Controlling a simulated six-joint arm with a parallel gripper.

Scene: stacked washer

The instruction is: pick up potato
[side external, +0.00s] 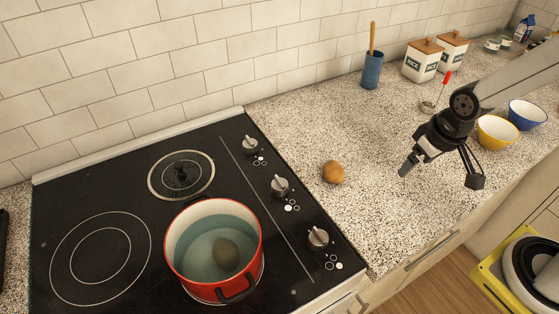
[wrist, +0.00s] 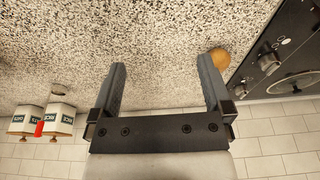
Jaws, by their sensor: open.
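A small brown potato (side external: 333,172) lies on the speckled counter, just right of the stove. In the wrist view the potato (wrist: 220,57) shows at the upper right, beside the tip of the right finger and partly hidden by it. My gripper (side external: 439,174) is above the counter, to the right of the potato and apart from it. Its two fingers are spread wide with nothing between them, as the wrist view also shows (wrist: 162,62). A second potato-like lump (side external: 226,254) sits in water inside a red pot.
A blue utensil holder (side external: 372,70), white canisters (side external: 422,62), a yellow bowl (side external: 497,132) and a blue bowl (side external: 526,115) stand farther along the counter. Counter around the potato is clear.

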